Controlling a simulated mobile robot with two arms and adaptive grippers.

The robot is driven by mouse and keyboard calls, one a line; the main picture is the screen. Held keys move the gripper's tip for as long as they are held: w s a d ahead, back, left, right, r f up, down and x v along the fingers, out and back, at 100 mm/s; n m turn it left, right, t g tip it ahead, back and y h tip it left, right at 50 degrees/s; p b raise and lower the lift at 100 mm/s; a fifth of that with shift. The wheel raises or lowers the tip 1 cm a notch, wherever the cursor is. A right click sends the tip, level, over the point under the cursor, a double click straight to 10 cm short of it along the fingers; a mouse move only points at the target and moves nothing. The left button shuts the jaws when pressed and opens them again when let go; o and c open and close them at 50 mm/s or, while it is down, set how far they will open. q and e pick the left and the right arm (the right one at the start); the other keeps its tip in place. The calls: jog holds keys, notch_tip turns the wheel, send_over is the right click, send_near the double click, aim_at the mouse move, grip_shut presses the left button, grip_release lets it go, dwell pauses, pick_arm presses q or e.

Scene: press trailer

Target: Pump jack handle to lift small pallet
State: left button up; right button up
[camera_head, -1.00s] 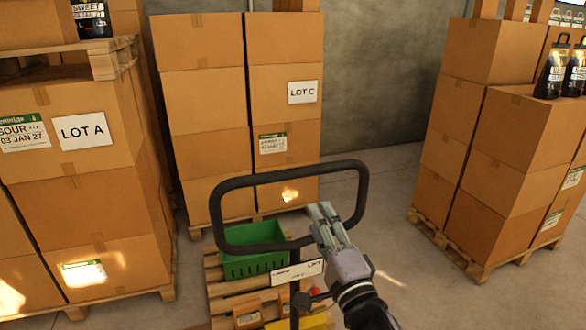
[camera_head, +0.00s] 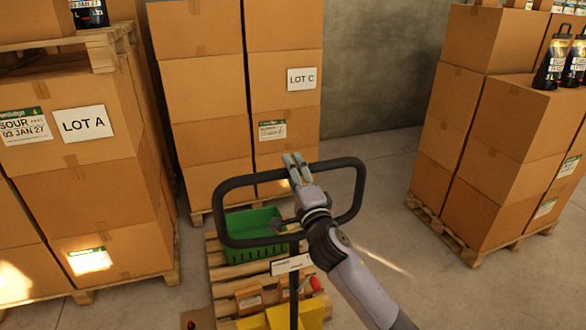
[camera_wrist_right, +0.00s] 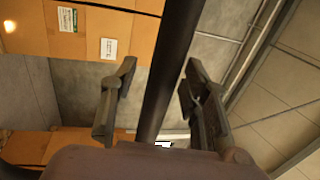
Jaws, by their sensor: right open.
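The jack handle (camera_head: 231,183) is a black rounded loop on an upright post, in the middle of the head view. My right gripper (camera_head: 294,160) is at the top bar of the loop, fingers pointing away. In the right wrist view the open fingers (camera_wrist_right: 155,95) stand on either side of a dark bar (camera_wrist_right: 173,70), with gaps visible on both sides. The small pallet (camera_head: 222,282) is wooden and low, behind and below the handle. My left gripper is not in view.
Stacked cartons marked LOT A (camera_head: 84,124) stand on a pallet at left. Cartons marked LOT C (camera_head: 301,79) stand behind. Grey floor (camera_head: 390,215) is clear between the handle and the right stack.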

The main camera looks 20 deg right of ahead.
jog(key=shift+c, duration=0.6)
grip_shut()
jog(key=shift+f, duration=0.1)
dwell(0.3)
